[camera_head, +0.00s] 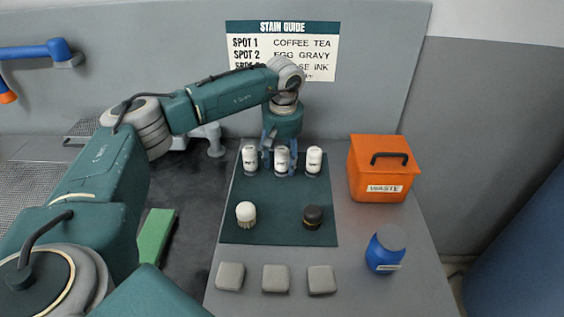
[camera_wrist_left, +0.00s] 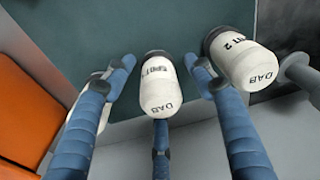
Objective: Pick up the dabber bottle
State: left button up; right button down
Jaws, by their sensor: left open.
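Three white dabber bottles stand in a row at the back of the dark green mat (camera_head: 275,230): a left one (camera_head: 250,160), a middle one (camera_head: 282,163) and a right one (camera_head: 314,160). My left gripper (camera_head: 280,152) points down over the middle bottle, open. In the left wrist view, this bottle (camera_wrist_left: 160,92), lettered SPOT and DAB, stands between the spread blue fingers, with no clear grip on it. Its spot number is hard to read. A neighbour marked 2 and DAB (camera_wrist_left: 245,62) is outside the right finger. Another is mostly hidden behind the left finger. My right gripper is not in view.
A white-topped brush (camera_head: 246,213) and a dark-topped one (camera_head: 312,216) stand on the front of the mat. An orange waste bin (camera_head: 375,185) and a blue container (camera_head: 383,253) stand to the right. Several grey pads lie in front. A wall with a stain guide (camera_head: 282,48) is behind.

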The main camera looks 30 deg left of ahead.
pick_arm(q)
jog(key=c, duration=1.2)
jog(key=shift+r, duration=0.1)
